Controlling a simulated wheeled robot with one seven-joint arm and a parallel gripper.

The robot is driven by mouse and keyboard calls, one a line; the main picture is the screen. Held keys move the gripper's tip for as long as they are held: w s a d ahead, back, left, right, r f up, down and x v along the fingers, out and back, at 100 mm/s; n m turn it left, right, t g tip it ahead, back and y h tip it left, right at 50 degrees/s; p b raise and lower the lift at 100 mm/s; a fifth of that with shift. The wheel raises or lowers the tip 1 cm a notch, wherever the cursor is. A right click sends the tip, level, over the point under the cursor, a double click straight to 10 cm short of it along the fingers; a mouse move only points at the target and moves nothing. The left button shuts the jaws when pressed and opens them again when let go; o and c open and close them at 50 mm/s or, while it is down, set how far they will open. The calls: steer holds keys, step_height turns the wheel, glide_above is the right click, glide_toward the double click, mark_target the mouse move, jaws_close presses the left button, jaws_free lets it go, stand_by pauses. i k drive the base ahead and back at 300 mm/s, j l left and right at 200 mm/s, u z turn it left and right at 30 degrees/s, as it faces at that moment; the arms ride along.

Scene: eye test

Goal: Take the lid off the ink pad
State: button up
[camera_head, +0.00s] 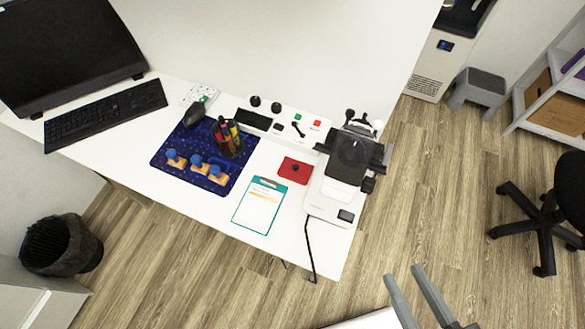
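I cannot make out a seam between lid and pad. My gripper (402,273) is at the bottom right of the head view, past the desk's front right corner. Its two grey fingers are apart, with nothing between them. It is well away from the red piece.
A white machine with a black top (350,150) stands just right of the red piece. A teal clipboard (259,206) lies to its left. A dark blue mat (233,186) holds several blue-handled stamps (196,161) and a pen holder (229,141). A black cable (308,240) hangs over the front edge.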

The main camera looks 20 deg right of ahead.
mark_target(301, 172)
steer(key=i+j+u, duration=0.2)
steer(key=j+u, duration=0.15)
steer(key=i+j+u, duration=0.35)
steer(key=i+j+z, duration=0.3)
steer(key=j, duration=0.3)
